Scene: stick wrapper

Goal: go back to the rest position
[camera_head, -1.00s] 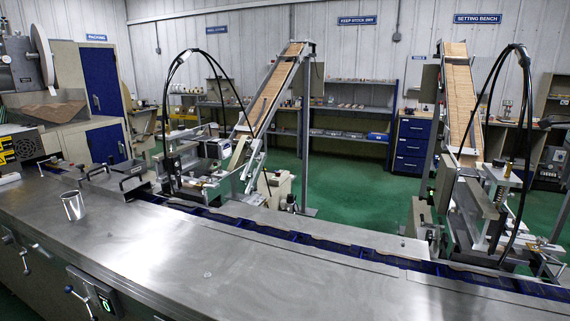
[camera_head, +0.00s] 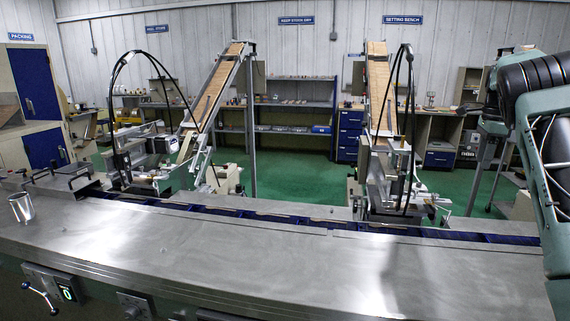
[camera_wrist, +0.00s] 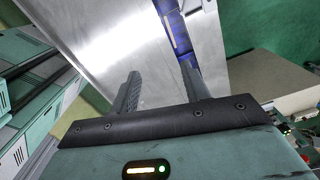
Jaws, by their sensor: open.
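In the wrist view my gripper (camera_wrist: 158,92) has its two dark fingers spread apart with nothing between them. Behind the fingers is the bare steel top of the long machine bench (camera_wrist: 110,35). The gripper itself does not show in the head view. There, part of my arm (camera_head: 545,150) shows at the right edge, over the right end of the bench (camera_head: 270,260).
A blue channel (camera_head: 270,215) holding sticks runs along the bench's back edge. Two sloped stick chutes (camera_head: 215,85) (camera_head: 378,90) with looping black cables stand behind it. A metal cup (camera_head: 22,207) stands at the left. The front bench top is clear.

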